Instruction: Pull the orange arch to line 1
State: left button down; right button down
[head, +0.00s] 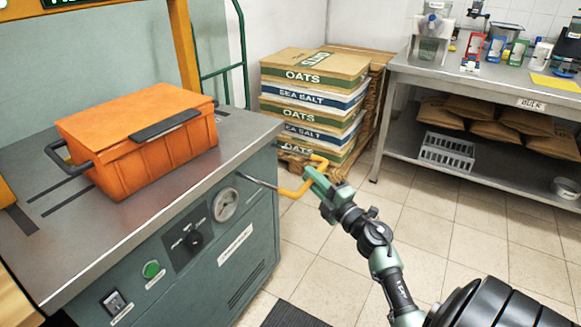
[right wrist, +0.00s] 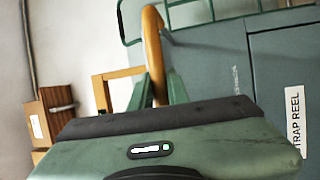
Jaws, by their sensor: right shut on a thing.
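The orange arch (head: 184,45) stands over the steel top of a green machine (head: 205,245). Its top is cut off by the frame, with part of a dark sign showing. Dark lines (head: 62,200) mark the top beside the orange crate; I cannot read any numbers on them. A yellow-orange handle (head: 292,193) sticks out on a metal rod from the machine's right end. My right gripper (head: 318,178) is shut on this handle. The right wrist view shows the handle bar (right wrist: 152,45) between the two green fingers. My left gripper is not in view.
An orange crate (head: 135,150) with dark handles sits on the machine top, partly covering the lines. Stacked sacks (head: 312,103) stand on a pallet behind my right gripper. A steel bench (head: 490,82) stands at the right.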

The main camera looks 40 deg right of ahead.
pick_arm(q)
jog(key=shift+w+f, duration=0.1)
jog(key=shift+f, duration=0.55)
pick_arm(e)
jog(key=s, duration=0.2)
jog(key=s+d, duration=0.1)
jog(key=s, duration=0.1)
jog(key=shift+d, duration=0.2)
jog(key=c, duration=1.4)
grip_release()
jog(key=shift+o, duration=0.2)
jog(key=s+f, duration=0.1)
jog(key=s, duration=0.6)
jog(key=shift+s+a+f, duration=0.2)
jog(key=shift+s, duration=0.1)
